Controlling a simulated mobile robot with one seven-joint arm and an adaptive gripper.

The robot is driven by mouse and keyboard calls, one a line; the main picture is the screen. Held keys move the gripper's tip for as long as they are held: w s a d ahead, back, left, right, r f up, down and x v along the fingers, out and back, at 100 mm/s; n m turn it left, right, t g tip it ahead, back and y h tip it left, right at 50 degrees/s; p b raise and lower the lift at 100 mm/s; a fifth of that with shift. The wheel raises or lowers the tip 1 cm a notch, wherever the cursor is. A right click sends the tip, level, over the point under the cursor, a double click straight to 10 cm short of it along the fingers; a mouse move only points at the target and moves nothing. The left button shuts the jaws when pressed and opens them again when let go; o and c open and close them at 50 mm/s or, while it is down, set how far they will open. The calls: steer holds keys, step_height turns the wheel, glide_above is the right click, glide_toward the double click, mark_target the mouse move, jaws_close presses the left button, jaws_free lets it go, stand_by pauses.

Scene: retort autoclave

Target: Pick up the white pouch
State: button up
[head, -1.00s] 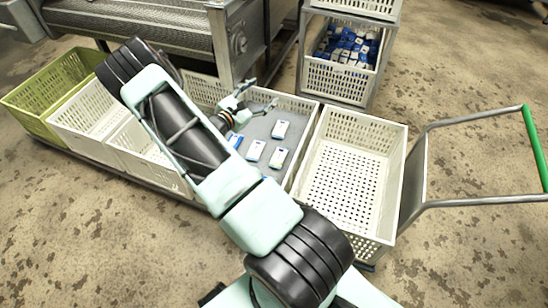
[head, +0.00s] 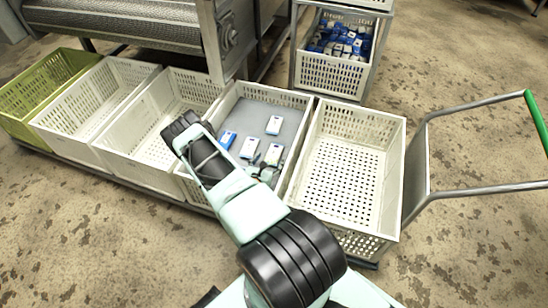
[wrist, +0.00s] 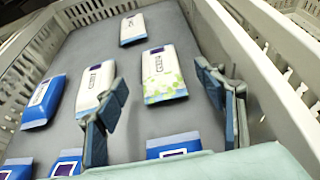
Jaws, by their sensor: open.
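Several pouches lie flat on a grey sheet in a white crate (head: 290,96). In the wrist view, a white pouch with a green-patterned end (wrist: 162,72) lies between and just beyond the fingers of my gripper (wrist: 163,82). A white pouch with blue edges (wrist: 96,86) lies to its left, partly behind the left finger. Another white pouch (wrist: 132,28) lies farther off; it also shows in the head view (head: 273,125). A bluer pouch (wrist: 43,100) is at the left. My gripper is open and empty, low over the crate; in the head view it is small and partly hidden.
More blue-ended pouches (wrist: 176,144) lie at the near edge of the wrist view. The crate wall (wrist: 245,55) rises close to the right finger. An empty white crate (head: 345,175) stands to the right, with a green-handled cart frame (head: 425,165) beyond.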

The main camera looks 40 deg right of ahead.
mark_target(274, 151)
steer(key=shift+x, duration=1.1)
steer(key=b+x, duration=0.2)
steer(key=x, duration=0.2)
steer(key=shift+w+d+b, duration=0.25)
steer(key=shift+d+b, duration=0.05)
steer(key=shift+d, duration=0.05)
steer(key=shift+w+d, duration=0.15)
steer(key=shift+d, duration=0.05)
steer(key=shift+c, duration=0.5)
